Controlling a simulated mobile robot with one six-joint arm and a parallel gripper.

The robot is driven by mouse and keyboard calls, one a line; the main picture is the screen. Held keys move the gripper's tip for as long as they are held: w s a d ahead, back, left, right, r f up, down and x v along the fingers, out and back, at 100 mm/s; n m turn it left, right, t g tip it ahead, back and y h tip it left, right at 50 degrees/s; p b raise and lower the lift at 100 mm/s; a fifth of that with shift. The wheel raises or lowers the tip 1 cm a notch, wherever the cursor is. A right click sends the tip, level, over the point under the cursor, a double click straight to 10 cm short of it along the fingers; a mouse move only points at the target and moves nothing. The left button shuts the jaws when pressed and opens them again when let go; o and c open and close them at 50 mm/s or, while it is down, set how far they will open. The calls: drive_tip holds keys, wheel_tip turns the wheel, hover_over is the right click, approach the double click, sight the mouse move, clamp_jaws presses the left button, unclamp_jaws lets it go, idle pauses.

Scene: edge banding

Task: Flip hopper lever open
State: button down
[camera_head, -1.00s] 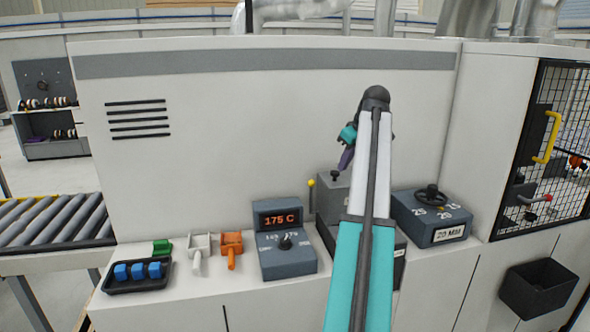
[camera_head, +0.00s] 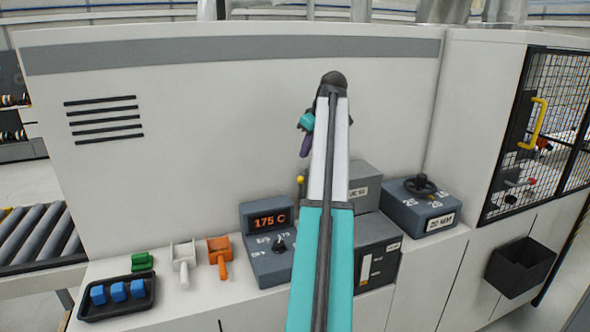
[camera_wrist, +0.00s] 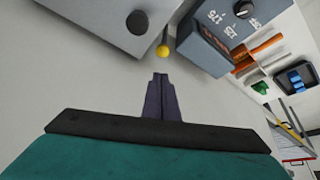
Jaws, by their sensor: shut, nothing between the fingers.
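The hopper lever is a thin stick with a yellow ball tip (camera_head: 300,180), standing at the left side of the grey hopper box (camera_head: 367,180). In the wrist view the yellow ball (camera_wrist: 162,51) and a short piece of its stick show just beyond my fingertips. The hopper's grey top (camera_wrist: 85,18) with a black knob fills the upper left there. My gripper (camera_head: 304,153) hangs above the lever in the head view, its dark purple fingers pointing down. The fingertips (camera_wrist: 160,75) are together and empty, with a visible gap to the ball. My arm hides part of the hopper.
A temperature box (camera_head: 268,245) reading 175 C stands left of the lever. A dial box with a handwheel (camera_head: 422,205) stands to the right. White (camera_head: 182,258) and orange (camera_head: 219,256) scoops and a black tray (camera_head: 118,299) with blue blocks lie further left.

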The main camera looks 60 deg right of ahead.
drive_tip(key=shift+f, duration=0.15)
drive_tip(key=shift+p+x, duration=1.65)
drive_tip(key=shift+x, duration=2.7)
drive_tip(key=shift+w+f, duration=0.15)
drive_tip(key=shift+f, duration=0.3)
